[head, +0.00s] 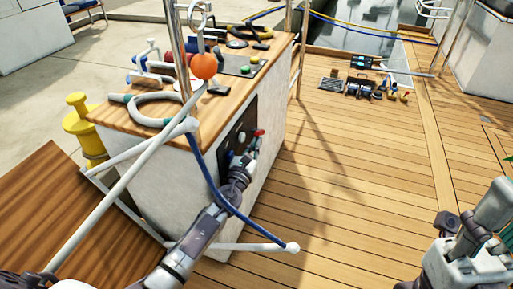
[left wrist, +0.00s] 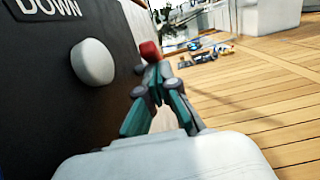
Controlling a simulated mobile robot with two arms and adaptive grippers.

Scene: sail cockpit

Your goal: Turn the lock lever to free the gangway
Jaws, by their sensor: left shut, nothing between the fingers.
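A dark panel (head: 237,130) is set in the side of the white cabinet. It carries a red-tipped part (head: 259,133), which may be the lock lever, and a pale round knob (head: 241,137). In the left wrist view the panel (left wrist: 45,95) reads "DOWN" above a white round knob (left wrist: 92,62). My left gripper (head: 251,150) is at the panel, shut and empty. Its closed fingertips (left wrist: 158,72) are just in front of the red tip (left wrist: 150,50); contact cannot be told. My right gripper (head: 474,232) is at the lower right, away from the panel. The gangway cannot be identified surely.
The wooden cabinet top (head: 125,108) holds several tools and fittings. White rails with an orange ball (head: 204,66) and a blue rope (head: 205,170) cross close to my left arm. A yellow bollard (head: 85,125) stands left. The plank deck (head: 350,170) is mostly clear.

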